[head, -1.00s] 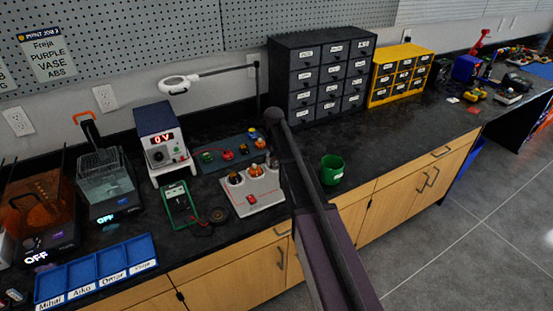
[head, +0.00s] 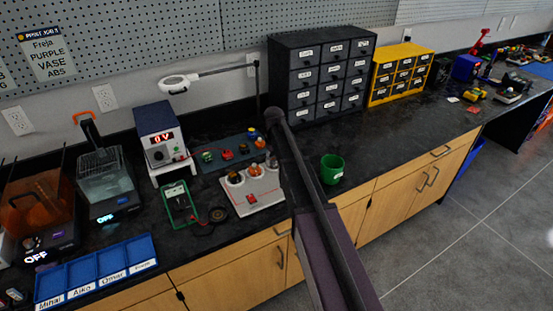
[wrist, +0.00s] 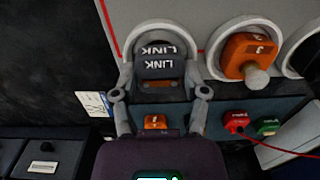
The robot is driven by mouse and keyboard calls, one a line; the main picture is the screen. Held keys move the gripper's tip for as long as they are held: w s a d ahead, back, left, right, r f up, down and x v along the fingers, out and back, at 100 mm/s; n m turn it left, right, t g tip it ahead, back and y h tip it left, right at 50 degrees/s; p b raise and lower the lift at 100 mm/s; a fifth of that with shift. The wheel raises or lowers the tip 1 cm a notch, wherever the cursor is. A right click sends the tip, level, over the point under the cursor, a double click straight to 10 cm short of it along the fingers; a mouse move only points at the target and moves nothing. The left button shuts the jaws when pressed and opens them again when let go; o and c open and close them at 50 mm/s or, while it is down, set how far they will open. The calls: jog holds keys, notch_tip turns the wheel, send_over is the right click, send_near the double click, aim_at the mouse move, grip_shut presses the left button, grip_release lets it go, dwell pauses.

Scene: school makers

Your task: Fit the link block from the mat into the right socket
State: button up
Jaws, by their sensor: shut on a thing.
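My gripper (wrist: 160,85) is shut on the dark link block (wrist: 162,62), which carries white LINK lettering that reads upside down in the wrist view. The block is inside the outline of a white ring socket (wrist: 133,56), the leftmost in that view. Whether it is seated or just above cannot be told. An adjacent ring socket (wrist: 222,38) holds an orange block with a pale knob (wrist: 247,54). The grey socket board (head: 262,198) stands on the bench in the head view, where my arm hides the gripper and link block. The blue-grey mat (head: 222,163) lies behind the board.
Loose blocks lie on the mat, including an orange one (wrist: 155,122), a red one (wrist: 235,121) and a green one (wrist: 268,126). A green cup (head: 332,169), a dark drawer cabinet (head: 318,75) and a power supply (head: 162,140) stand nearby.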

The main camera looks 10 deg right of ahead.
aim_at(274, 160)
jog(key=shift+f+b, duration=0.6)
jog(key=o, duration=0.7)
jog(key=shift+r, duration=0.1)
jog(key=shift+s+r+p, duration=0.15)
jog(key=shift+r+p, duration=1.45)
jog(key=shift+p, duration=0.1)
notch_tip(274, 160, up, 8)
jog(key=p, duration=0.7)
jog(key=shift+f+p, duration=0.15)
jog(key=shift+p, duration=0.2)
jog(key=shift+s, duration=0.1)
jog(key=s+d+m, duration=0.1)
jog(key=s+m, duration=0.2)
jog(key=s, duration=2.5)
jog(key=shift+s, duration=0.35)
